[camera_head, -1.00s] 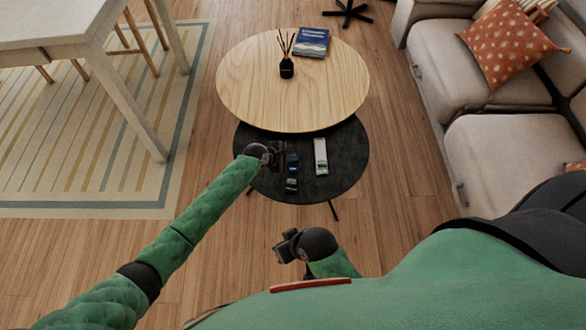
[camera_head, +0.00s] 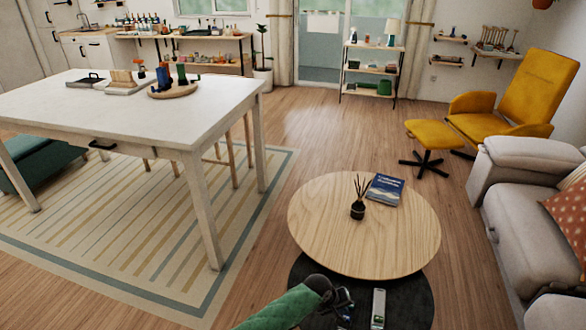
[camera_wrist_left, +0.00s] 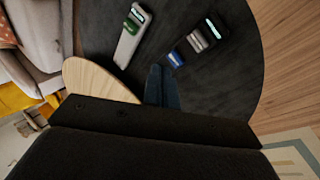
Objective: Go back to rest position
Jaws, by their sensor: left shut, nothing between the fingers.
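My left gripper (camera_head: 343,298) reaches over the low black table (camera_head: 415,300) in the head view, its arm coming in from the bottom. In the left wrist view its fingers (camera_wrist_left: 163,72) are together over the black tabletop (camera_wrist_left: 225,85), with nothing between them. Beyond the fingertips in that view lie a small blue item (camera_wrist_left: 175,58), a grey item (camera_wrist_left: 197,40) and a dark item with a light face (camera_wrist_left: 215,27). A white and green item (camera_wrist_left: 132,36) lies apart from them and shows in the head view too (camera_head: 378,308). My right gripper is out of view.
A round wooden table (camera_head: 390,243) overlaps the black one and bears a reed diffuser (camera_head: 358,209) and a blue book (camera_head: 385,189). The sofa (camera_head: 515,235) stands at the right, a white table (camera_head: 130,122) at the left. Open floor (camera_head: 330,130) lies behind.

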